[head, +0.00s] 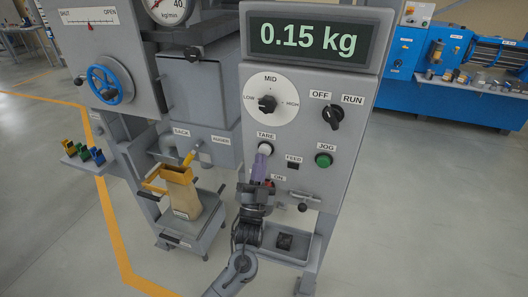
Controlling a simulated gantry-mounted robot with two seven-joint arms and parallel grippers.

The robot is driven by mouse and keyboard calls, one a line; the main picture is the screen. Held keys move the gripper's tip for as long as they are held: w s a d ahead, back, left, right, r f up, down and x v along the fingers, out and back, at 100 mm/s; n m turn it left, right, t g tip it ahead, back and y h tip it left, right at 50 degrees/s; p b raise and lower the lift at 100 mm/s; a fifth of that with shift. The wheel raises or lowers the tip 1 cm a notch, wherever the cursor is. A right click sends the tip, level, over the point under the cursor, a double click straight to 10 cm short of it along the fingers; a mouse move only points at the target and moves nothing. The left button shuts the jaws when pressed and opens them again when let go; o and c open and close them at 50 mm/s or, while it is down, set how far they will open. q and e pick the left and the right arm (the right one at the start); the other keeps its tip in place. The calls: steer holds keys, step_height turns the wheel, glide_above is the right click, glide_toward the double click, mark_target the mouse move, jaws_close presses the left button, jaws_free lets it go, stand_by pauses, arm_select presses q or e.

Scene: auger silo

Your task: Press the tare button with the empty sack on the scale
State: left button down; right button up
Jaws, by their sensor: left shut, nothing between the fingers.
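The white tare button (265,148) is on the grey control panel under the label TARE. My left gripper (262,157) is shut and empty, its purple fingertips at the button's lower edge. I cannot tell whether they touch it or push it in. The display (313,40) reads 0.15 kg. The tan sack (185,203) stands upright on the scale platform (181,240) below the spout, with yellow clamp handles at its top. Its inside is too small to make out. My right gripper is not in view.
The panel also has a speed dial (267,104), an OFF/RUN knob (333,116) at OFF, a green jog button (323,160) and a small lever (304,207). A blue handwheel (111,85) is at the left. Open floor lies to the right.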

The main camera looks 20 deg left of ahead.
arm_select(q)
steer(key=shift+w, duration=0.15)
stand_by(0.6)
steer(key=shift+w+b, duration=0.45)
stand_by(0.5)
steer(key=shift+w+b, duration=0.3)
steer(key=shift+w, duration=0.05)
stand_by(1.0)
steer(key=shift+s+p, duration=0.85)
steer(key=shift+s, duration=0.1)
